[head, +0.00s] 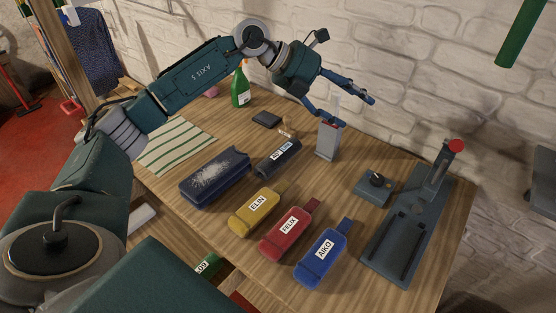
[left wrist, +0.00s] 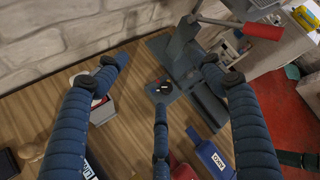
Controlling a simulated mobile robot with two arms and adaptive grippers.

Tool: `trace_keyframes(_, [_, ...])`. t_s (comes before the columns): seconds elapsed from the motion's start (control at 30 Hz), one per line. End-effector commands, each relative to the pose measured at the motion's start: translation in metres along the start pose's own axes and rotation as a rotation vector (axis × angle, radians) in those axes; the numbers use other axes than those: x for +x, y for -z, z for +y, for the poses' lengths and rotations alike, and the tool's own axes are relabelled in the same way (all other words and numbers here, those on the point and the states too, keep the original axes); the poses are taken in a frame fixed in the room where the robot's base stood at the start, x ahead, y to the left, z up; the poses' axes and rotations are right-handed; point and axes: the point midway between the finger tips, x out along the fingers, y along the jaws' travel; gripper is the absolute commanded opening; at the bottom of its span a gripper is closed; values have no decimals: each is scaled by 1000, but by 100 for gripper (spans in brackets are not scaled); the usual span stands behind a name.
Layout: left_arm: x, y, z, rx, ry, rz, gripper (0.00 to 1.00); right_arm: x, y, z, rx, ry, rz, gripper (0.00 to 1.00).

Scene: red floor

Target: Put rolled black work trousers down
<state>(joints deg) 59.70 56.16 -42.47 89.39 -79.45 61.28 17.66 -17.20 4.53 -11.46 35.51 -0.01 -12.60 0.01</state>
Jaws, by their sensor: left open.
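A dark rolled bundle with a white and blue label (head: 278,157), which looks like the rolled black work trousers, lies on the wooden table (head: 420,180) behind the yellow pouch. My left gripper (head: 345,106) is above the far side of the table, to the right of the bundle and apart from it. Its fingers are spread and hold nothing. My right gripper is not in view.
Yellow (head: 257,209), red (head: 290,231) and blue (head: 324,252) labelled pouches lie in front. A navy tray (head: 196,194) is left. A grey box (head: 327,143) stands near the gripper. A grey lever press (head: 408,232) stands right; a green spray bottle (head: 240,87) is at back.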

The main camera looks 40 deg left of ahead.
Motion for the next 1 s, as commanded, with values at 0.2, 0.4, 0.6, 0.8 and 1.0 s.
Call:
trace_keyframes(0.2, [-46, 74, 125, 119, -490, 278, 68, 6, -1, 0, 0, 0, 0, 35])
trace_keyframes(0.4, [-87, 94, 170, 121, -706, 376, 68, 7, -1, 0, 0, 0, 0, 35])
trace_keyframes(0.6, [-75, 104, 191, 117, -729, 390, 68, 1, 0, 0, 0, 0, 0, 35])
trace_keyframes(0.8, [-57, 110, 208, 119, -727, 386, 68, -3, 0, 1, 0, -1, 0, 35])
trace_keyframes(1.0, [-46, 113, 218, 118, -725, 387, 68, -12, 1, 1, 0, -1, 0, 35])
